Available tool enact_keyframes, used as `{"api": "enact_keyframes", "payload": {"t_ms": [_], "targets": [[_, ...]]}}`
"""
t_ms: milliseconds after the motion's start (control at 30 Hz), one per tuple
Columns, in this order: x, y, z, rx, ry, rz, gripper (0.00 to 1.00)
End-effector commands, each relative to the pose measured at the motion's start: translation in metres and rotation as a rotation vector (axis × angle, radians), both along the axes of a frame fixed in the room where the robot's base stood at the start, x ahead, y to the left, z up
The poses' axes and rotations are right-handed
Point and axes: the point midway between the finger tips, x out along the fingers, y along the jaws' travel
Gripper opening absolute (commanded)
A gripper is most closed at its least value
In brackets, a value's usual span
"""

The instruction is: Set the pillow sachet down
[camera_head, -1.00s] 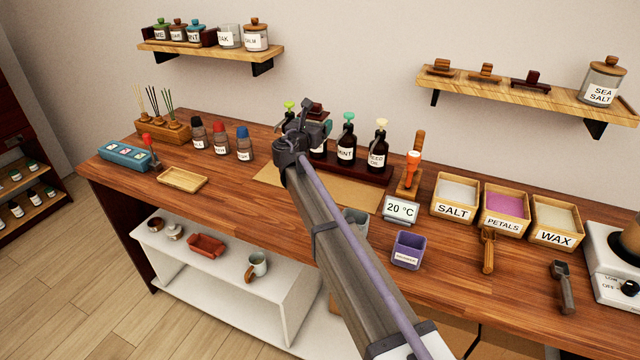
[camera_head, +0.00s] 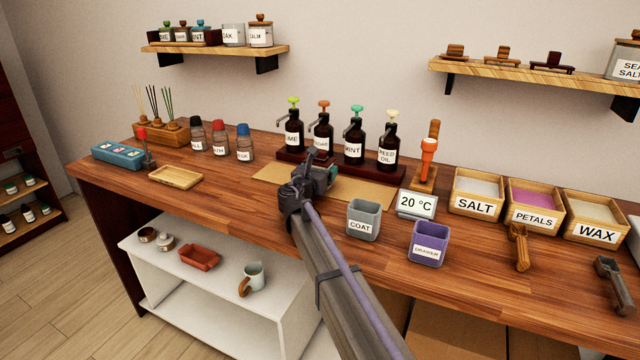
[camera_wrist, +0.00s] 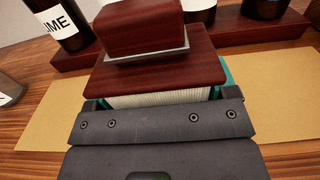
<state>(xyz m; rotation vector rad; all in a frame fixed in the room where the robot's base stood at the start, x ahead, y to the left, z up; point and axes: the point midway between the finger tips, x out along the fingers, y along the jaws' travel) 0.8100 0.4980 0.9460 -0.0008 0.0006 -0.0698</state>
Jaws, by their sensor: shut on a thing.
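My gripper (camera_head: 322,182) is in the air over the counter, at the near side of the tan mat (camera_head: 352,190). No soft pouch can be made out. In the head view the held piece is small and partly hidden by the gripper. Its underside is hidden, and I cannot tell its height above the counter (camera_head: 260,205).
Pump bottles (camera_head: 354,137) stand in a dark rack behind the mat. A grey COAT cup (camera_head: 363,222) and a purple cup (camera_head: 428,244) are to the right. A shallow wooden tray (camera_head: 176,178) is at left. Bare counter lies between tray and gripper.

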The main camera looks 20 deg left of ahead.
Motion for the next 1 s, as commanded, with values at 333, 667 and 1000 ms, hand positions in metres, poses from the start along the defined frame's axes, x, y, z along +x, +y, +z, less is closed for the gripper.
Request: {"api": "enact_keyframes", "payload": {"t_ms": [333,667,1000], "targets": [[0.0,0.0,-0.005,0.0,0.0,0.0,0.54],[0.0,0.0,-0.003,0.0,0.0,0.0,1.0],[-0.032,0.001,0.001,0.0,0.0,0.003,1.0]]}}
